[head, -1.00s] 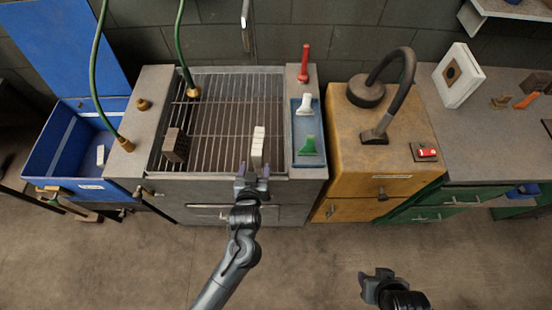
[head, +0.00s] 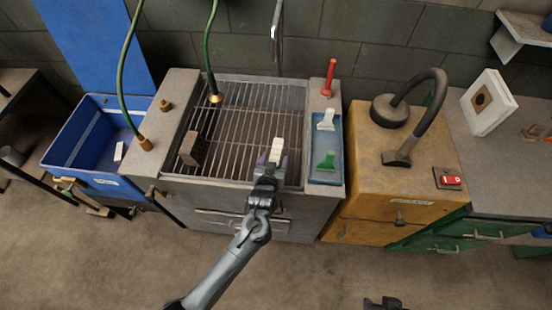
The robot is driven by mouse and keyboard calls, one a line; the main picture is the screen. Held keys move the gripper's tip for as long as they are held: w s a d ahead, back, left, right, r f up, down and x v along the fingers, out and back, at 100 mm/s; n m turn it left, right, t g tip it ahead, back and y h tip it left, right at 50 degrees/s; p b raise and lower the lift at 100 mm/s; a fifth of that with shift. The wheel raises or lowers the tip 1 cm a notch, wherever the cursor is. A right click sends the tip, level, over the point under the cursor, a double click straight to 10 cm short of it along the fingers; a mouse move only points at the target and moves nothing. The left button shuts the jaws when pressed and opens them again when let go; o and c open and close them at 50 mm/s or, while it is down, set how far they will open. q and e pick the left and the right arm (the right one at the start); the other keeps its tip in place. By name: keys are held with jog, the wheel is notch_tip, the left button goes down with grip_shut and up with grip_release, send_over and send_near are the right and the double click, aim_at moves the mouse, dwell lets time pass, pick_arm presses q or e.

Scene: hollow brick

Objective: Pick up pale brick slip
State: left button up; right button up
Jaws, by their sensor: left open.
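The pale brick slip (head: 277,149) is a small whitish block on the metal grate (head: 240,125), near the grate's front right corner. My left gripper (head: 270,165) is open at the front edge of the grate, with its fingertips at the near end of the slip. Whether the fingers stand on both sides of the slip cannot be told for sure.
A blue tray (head: 325,177) with a white and a green tool lies right of the grate. A red-handled tool (head: 329,78) stands behind it. A blue bin (head: 75,135) holding a small white piece is at the left. A yellow cabinet (head: 400,150) with a black hose stands at the right.

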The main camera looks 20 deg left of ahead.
pick_arm(q)
jog(key=shift+x, duration=0.95)
jog(key=c, duration=1.2)
jog(key=shift+r, duration=0.1)
